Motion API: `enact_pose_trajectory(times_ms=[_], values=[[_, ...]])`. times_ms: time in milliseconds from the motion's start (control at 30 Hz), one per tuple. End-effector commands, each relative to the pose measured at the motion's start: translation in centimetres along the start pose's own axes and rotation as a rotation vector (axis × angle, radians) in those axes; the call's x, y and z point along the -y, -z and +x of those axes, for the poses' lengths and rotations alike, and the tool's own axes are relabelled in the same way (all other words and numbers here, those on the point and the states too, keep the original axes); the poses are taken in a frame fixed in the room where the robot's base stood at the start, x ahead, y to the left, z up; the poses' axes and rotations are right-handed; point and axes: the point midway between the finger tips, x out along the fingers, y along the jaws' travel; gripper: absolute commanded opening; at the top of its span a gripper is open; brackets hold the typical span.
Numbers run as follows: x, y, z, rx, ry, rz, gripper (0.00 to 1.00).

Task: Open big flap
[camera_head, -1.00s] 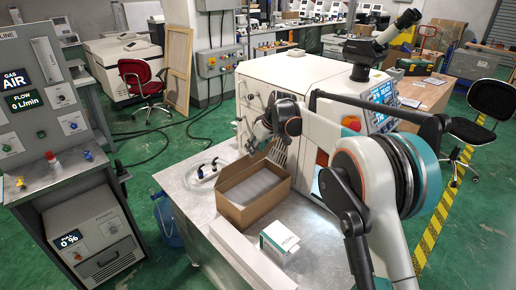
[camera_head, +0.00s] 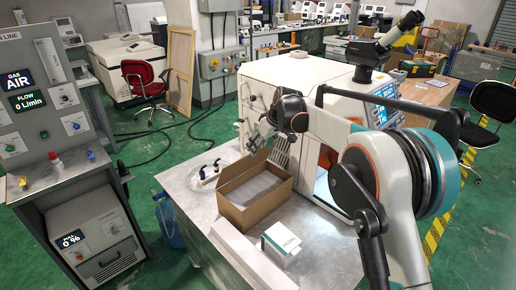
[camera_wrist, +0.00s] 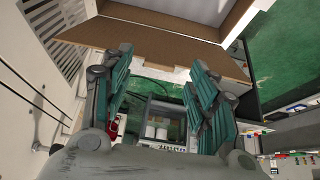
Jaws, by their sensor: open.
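An open brown cardboard box (camera_head: 247,217) stands on the metal table in the head view, with a pale grey layer inside. In the wrist view, the box (camera_wrist: 238,18) is at the top, and a broad brown flap (camera_wrist: 165,42) extends from its edge. My gripper (camera_wrist: 160,60) is open, its two green-grey fingers spread apart and pointing towards the flap. The flap crosses behind the fingertips; I cannot tell whether they touch it. In the head view, my gripper (camera_head: 258,138) is above the back edge of the box, beside the white machine, and its fingers are small and unclear.
The white machine (camera_head: 290,75) stands close behind and right of the box. A small white-and-green carton (camera_head: 281,240) is in front of the box. Clear tubing (camera_head: 205,172) lies at left. The metal table (camera_head: 335,255) has bare room at front right.

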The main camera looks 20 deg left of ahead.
Motion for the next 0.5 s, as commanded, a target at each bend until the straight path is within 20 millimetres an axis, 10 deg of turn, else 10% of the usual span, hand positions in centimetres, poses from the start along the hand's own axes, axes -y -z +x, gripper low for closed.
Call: enact_pose_trajectory(times_ms=[500], values=[[0.0,0.0,-8.9,0.001,0.0,0.0,0.54]])
